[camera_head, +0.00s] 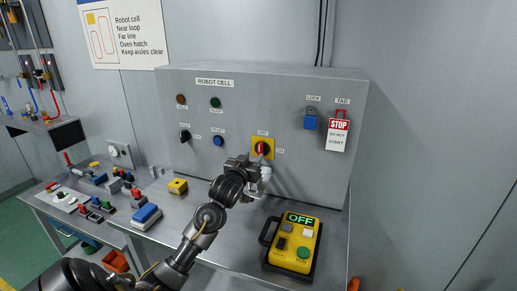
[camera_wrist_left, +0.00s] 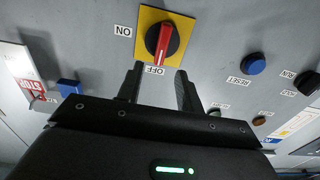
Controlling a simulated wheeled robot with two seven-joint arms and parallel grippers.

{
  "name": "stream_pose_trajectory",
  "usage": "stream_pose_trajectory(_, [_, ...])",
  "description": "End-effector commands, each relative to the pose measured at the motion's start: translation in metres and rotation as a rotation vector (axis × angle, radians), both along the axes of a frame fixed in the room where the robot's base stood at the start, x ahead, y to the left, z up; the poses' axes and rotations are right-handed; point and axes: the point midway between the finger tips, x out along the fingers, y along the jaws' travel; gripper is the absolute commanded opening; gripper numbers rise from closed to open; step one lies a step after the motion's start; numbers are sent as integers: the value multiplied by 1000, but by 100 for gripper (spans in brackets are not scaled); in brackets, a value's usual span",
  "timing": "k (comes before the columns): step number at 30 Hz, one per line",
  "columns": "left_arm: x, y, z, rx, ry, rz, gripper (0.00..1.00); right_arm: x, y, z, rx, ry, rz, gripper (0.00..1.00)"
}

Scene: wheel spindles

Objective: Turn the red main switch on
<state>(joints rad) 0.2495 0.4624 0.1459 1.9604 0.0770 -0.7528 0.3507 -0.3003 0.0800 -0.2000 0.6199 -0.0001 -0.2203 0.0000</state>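The red main switch (camera_head: 262,148) is a red handle on a black knob on a yellow plate on the grey ROBOT CELL panel. In the head view its handle stands upright, in line with the OFF label above it; the ON label is to its right. In the left wrist view, where labels are inverted, the red handle (camera_wrist_left: 165,41) points to OFF. My left gripper (camera_head: 264,168) is just below and in front of the switch. Its two fingers (camera_wrist_left: 159,84) are spread with nothing between them, and the switch lies beyond their tips. My right gripper is out of view.
A blue lock (camera_head: 310,122) and a red-white STOP tag (camera_head: 338,131) hang right of the switch. A blue reset button (camera_head: 218,141) and a black knob (camera_head: 185,136) are left. A yellow box reading OFF (camera_head: 294,245) lies on the bench below.

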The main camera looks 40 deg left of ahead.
Motion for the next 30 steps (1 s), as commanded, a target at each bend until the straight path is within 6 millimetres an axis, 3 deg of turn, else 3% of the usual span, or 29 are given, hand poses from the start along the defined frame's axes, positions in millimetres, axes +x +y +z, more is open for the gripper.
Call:
stream_pose_trajectory(3, [22, 8, 3, 0, 0, 1, 36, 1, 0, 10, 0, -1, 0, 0])
stream_pose_trajectory(9, [47, 16, 2, 1, 0, 0, 36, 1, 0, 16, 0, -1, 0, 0])
stream_pose_trajectory(22, [56, 20, 0, 1, -1, 0, 36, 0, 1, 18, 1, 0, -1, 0])
stream_pose_trajectory(30, [56, 20, 0, 0, 0, 0, 2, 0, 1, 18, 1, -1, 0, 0])
